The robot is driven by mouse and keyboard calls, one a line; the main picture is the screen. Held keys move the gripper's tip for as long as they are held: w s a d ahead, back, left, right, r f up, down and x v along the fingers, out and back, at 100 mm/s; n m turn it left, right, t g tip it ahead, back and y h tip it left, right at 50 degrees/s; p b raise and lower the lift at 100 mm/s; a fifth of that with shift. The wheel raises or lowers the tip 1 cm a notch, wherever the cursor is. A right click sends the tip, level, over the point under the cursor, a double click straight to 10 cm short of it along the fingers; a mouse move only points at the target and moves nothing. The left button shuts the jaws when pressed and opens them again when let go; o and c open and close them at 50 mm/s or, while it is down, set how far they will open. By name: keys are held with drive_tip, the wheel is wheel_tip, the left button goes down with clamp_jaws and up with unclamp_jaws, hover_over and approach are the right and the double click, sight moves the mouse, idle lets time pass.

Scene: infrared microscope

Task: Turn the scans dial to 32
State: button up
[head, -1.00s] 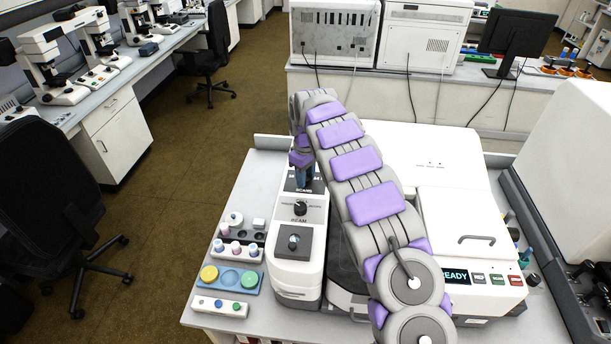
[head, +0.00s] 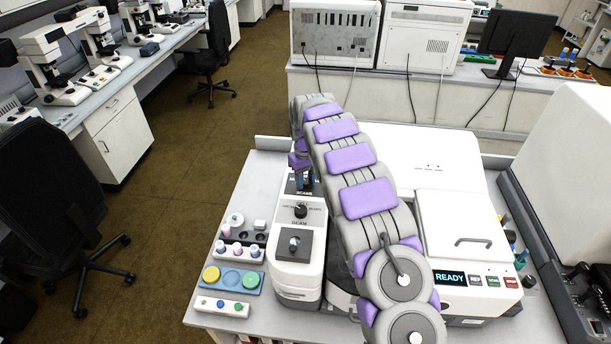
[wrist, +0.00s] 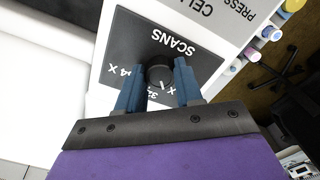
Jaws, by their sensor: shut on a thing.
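The scans dial (wrist: 160,72) is a round black knob with a white pointer mark, set on a dark panel (wrist: 136,40) lettered SCANS. In the wrist view the lettering is upside down, and the white mark lies at the knob's lower right, near a printed X. A 4 X label and part of a 32 label show beside the knob, partly covered by the fingers. My gripper (wrist: 159,84) has its two blue fingers on either side of the knob and is shut on it. In the head view my gripper (head: 304,180) is at the panel's far end, and the dial is hidden there.
A second black dial (head: 301,211) and a square dark plate (head: 293,245) sit nearer on the same white housing. Trays of coloured pieces (head: 234,277) lie to the left. A READY display (head: 450,278) with buttons is at right.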

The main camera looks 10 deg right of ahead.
sight(305, 180)
drive_tip(key=m+p, duration=0.1)
drive_tip(key=m, duration=0.2)
drive_tip(key=shift+a+r+m, duration=0.1)
drive_tip(key=shift+m, duration=0.2)
drive_tip(key=shift+m+p, duration=0.75)
drive_tip(key=shift+m, duration=1.25)
drive_tip(key=o, duration=1)
drive_tip(key=shift+o, duration=0.2)
wheel_tip(305, 180, up, 17)
drive_tip(key=shift+p, duration=0.45)
